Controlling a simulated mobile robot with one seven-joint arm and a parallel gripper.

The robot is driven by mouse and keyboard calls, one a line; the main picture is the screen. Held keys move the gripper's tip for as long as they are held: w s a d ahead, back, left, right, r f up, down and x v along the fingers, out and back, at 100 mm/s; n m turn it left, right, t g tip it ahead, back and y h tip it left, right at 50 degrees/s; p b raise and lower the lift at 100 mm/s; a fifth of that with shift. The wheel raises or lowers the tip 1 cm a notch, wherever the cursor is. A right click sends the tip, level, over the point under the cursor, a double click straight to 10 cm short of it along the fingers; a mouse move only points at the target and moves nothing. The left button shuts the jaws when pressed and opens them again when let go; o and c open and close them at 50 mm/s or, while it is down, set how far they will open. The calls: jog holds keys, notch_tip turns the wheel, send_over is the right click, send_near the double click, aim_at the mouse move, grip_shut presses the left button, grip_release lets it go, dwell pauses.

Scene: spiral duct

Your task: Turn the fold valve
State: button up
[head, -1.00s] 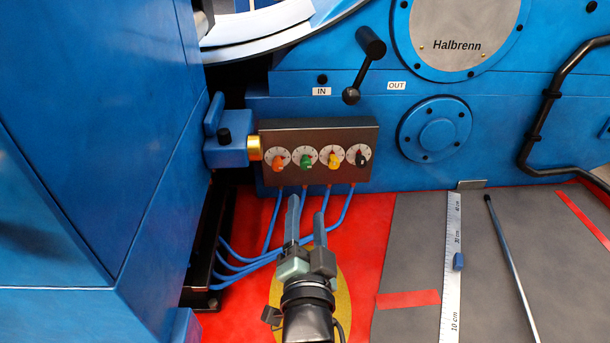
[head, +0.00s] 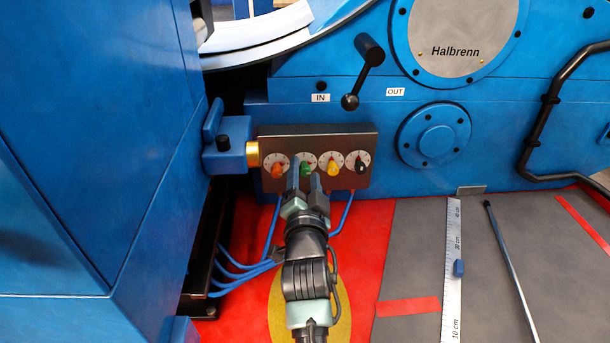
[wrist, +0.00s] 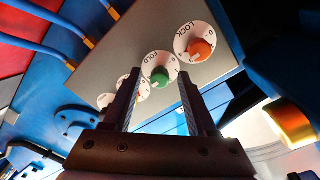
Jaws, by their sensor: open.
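The fold valve is a green knob (wrist: 160,72) on a white dial marked FOLD in the wrist view. In the head view the green knob (head: 307,167) is partly hidden behind my fingers, second from the left on the dark valve box (head: 330,142). My gripper (head: 304,168) is open in front of the box. In the wrist view my gripper (wrist: 158,85) has one finger on each side of the green knob as seen there. Whether the fingers reach around the knob or stop short of it, I cannot tell.
An orange LOCK knob (wrist: 201,48) sits beside the green one. Yellow (head: 333,168) and black (head: 361,164) knobs are to the right. A brass fitting (head: 252,154) is left of the box. Blue hoses (head: 235,268) hang below. A black lever (head: 363,75) is above.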

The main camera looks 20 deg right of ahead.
grip_shut()
dwell(0.5)
jog(key=n, duration=0.4)
jog(key=n+p, duration=0.1)
jog(key=n, duration=0.4)
jog(key=n+p, duration=0.2)
jog(key=n, duration=0.2)
jog(key=shift+d+n+t, duration=0.1)
jog(key=shift+n+t, duration=0.3)
jog(key=shift+f+n+y+p, duration=0.1)
jog(key=shift+n+y+p, duration=0.3)
jog(key=shift+n+p, duration=1.3)
jog(key=shift+n+b, duration=0.45)
jog(key=shift+n, duration=0.25)
